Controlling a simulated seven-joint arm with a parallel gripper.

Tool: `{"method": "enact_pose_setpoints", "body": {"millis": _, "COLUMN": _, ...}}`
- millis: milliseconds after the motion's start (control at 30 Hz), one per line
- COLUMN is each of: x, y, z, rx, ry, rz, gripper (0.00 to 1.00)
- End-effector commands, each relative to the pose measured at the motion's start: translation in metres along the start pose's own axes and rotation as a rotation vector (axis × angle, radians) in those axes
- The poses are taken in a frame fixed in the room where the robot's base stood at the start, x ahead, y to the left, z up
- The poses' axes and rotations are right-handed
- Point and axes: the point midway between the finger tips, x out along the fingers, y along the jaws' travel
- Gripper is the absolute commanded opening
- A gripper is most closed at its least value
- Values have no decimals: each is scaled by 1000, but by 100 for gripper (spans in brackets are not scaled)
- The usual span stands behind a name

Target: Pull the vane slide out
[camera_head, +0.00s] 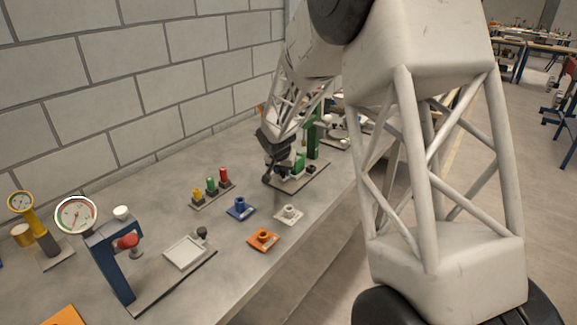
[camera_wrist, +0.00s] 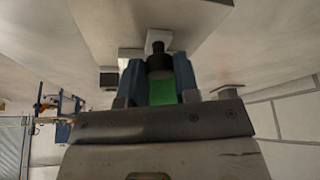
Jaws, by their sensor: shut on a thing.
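My gripper (camera_head: 272,168) reaches down at the far part of the bench, over a small grey plate (camera_head: 300,183) that carries green parts (camera_head: 299,162). In the wrist view my gripper (camera_wrist: 159,78) has its two blue-grey fingers closed around a black round knob (camera_wrist: 159,64), which I take to be the handle of the vane slide. A green part shows behind the knob, between the fingers. The rest of the slide is hidden by the gripper, so I cannot tell how far out it sits.
A green post (camera_head: 313,140) stands close to the right of my gripper. Yellow, green and red pegs (camera_head: 211,185) stand to its left. Blue (camera_head: 240,208), white (camera_head: 288,214) and orange (camera_head: 263,239) bases lie nearer. A blue gauge frame (camera_head: 109,262) stands front left. The brick wall runs behind.

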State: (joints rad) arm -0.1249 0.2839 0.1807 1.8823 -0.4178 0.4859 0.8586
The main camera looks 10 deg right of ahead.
Motion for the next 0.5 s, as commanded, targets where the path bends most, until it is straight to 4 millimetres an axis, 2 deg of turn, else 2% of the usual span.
{"method": "enact_pose_setpoints", "body": {"millis": 300, "x": -16, "y": -17, "z": 35, "rx": -2, "ry": 2, "rz": -2, "gripper": 0}}
{"method": "enact_pose_setpoints", "body": {"millis": 500, "x": -20, "y": -21, "z": 45, "rx": 0, "ry": 1, "rz": -2, "gripper": 0}}
